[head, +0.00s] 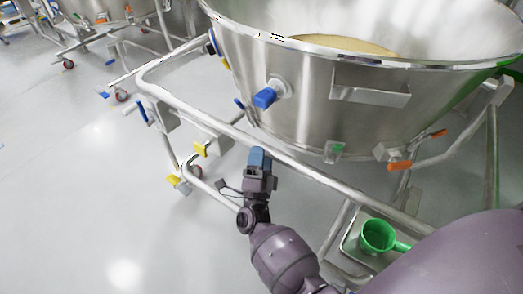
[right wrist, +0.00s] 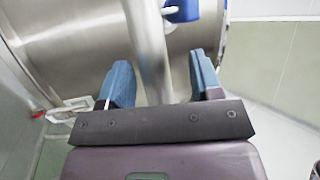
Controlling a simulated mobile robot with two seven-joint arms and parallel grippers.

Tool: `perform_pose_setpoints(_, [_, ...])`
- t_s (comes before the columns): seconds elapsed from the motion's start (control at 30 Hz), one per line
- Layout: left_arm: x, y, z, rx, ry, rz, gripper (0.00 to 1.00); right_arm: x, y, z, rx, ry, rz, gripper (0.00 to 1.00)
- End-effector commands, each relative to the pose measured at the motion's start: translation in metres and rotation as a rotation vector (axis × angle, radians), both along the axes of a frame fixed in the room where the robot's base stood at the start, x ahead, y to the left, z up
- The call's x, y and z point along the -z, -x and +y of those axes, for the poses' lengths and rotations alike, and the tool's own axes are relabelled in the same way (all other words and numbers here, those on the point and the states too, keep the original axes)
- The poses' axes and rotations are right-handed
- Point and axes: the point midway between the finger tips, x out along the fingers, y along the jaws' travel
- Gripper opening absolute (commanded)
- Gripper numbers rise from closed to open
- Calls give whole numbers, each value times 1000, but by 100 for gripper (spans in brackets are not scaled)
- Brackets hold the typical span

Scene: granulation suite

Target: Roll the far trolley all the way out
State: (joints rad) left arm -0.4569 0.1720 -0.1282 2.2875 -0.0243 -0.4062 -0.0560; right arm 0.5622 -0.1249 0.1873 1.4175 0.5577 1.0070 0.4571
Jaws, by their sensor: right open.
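A trolley carries a large steel bowl (head: 310,110) with pale material inside. Its tubular push rail (head: 220,124) runs diagonally across the middle of the head view. My right gripper (head: 259,158) is at this rail. In the right wrist view its two blue fingers (right wrist: 157,82) stand apart, one on each side of a steel tube (right wrist: 147,45), and are not closed on it. Another steel vessel on a wheeled frame (head: 84,42) stands farther back at the upper left. I cannot tell for certain which one is the far trolley. My left gripper is not in view.
A green jug (head: 377,236) sits in a steel tray at the lower right. A blue-handled valve (head: 266,97) and an orange lever (head: 400,166) stick out near the bowl. Yellow pedals (head: 178,182) are low at the frame's left. The grey floor (head: 90,200) at left is clear.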

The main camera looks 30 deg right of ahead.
Motion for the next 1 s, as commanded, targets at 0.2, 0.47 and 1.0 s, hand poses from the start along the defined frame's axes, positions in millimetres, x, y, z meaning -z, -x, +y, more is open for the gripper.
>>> perform_pose_setpoints(0.2, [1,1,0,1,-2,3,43,18,23,21,-1,0,2,59])
perform_pose_setpoints(0.47, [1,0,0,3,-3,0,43,28,37,34,-1,-1,-3,59])
perform_pose_setpoints(1.0, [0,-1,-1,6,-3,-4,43,28,37,35,-1,0,-4,59])
